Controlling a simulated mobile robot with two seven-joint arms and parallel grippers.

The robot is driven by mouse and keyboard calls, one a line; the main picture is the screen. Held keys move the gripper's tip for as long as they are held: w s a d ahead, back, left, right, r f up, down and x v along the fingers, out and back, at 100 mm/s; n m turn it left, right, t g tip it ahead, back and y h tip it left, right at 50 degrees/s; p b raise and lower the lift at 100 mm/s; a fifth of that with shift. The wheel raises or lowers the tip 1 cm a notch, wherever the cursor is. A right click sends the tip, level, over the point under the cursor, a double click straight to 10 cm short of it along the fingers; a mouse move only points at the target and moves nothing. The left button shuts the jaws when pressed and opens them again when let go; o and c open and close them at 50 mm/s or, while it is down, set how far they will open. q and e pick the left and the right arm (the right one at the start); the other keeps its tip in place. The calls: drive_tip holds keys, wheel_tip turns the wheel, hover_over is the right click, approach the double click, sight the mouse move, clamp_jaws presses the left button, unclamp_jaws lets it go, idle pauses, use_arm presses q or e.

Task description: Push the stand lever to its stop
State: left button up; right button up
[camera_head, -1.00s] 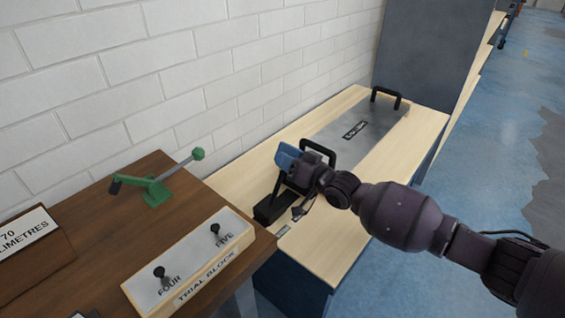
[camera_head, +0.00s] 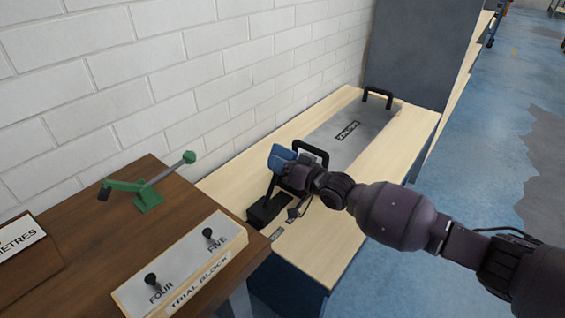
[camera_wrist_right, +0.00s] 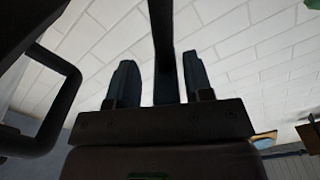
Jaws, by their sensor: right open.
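The stand lever is a dark upright bar rising from a black base (camera_head: 268,209) on the pale wooden bench. My right gripper (camera_head: 283,158), with blue fingers, is at the bar's upper part, beside a black loop handle (camera_head: 313,150). In the right wrist view the dark bar (camera_wrist_right: 163,40) runs between the two open fingers (camera_wrist_right: 160,85). Whether a finger touches it cannot be told. The bar's top is hidden by the gripper in the head view. My left gripper is not in view.
A grey metal plate (camera_head: 352,128) with black handles lies on the bench (camera_head: 225,183). On the dark table (camera_head: 75,235) stand a green lever fixture (camera_head: 148,195) and a trial block (camera_head: 190,262) with two black knobs. A brick wall (camera_head: 180,80) runs behind.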

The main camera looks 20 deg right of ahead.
drive_tip(key=shift+s+d, duration=0.15)
use_arm(q)
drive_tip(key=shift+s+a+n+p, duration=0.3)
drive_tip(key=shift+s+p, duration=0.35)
drive_tip(key=shift+p, duration=0.5)
use_arm(e)
drive_tip(key=v, duration=1)
drive_tip(key=shift+s+d, duration=0.15)
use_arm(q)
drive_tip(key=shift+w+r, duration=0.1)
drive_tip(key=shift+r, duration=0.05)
